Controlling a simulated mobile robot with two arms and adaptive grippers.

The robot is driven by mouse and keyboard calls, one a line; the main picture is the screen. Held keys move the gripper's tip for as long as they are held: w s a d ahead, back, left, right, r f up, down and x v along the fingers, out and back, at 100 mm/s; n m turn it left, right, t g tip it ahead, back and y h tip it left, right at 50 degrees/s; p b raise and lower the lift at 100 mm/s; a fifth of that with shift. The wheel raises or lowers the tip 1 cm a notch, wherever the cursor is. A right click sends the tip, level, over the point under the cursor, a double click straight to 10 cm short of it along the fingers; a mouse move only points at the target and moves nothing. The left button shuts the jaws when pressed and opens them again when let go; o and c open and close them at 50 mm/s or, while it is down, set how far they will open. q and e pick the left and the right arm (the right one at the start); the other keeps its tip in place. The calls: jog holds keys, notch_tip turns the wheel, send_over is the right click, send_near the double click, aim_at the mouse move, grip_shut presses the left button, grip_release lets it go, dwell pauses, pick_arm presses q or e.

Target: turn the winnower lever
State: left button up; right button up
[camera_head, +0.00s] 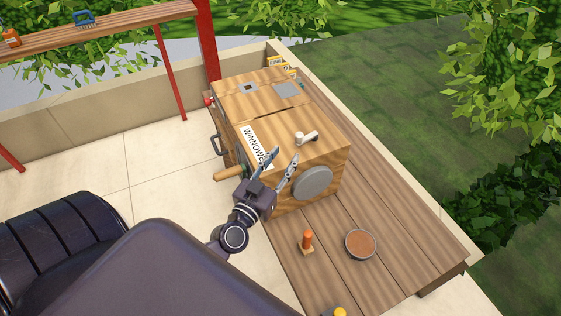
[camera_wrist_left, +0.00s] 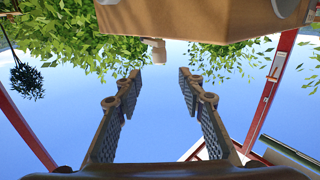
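The winnower (camera_head: 325,155) is a wooden box with a "WINNOWER" label, standing on a plank bench. A pale lever-like handle (camera_head: 307,138) sticks out near its front top edge; a pale knob (camera_wrist_left: 157,48) shows below the wooden box in the left wrist view. A wooden crank handle (camera_head: 228,173) sticks out at the box's left side. My left gripper (camera_head: 281,156) is open and empty, its fingers in front of the label side, apart from the pale handle. In the left wrist view the spread fingers (camera_wrist_left: 157,80) have nothing between them. My right gripper is not in view.
On the bench (camera_head: 390,215) stand an orange-handled tool (camera_head: 307,241) and a round bowl of brown stuff (camera_head: 360,244). A grey disc (camera_head: 313,182) is on the winnower's front. A red post (camera_head: 207,40) stands behind it. The tiled floor at left is clear.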

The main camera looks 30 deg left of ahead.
pick_arm(q)
jog(key=shift+s+d, duration=0.15)
jog(key=shift+s, duration=0.55)
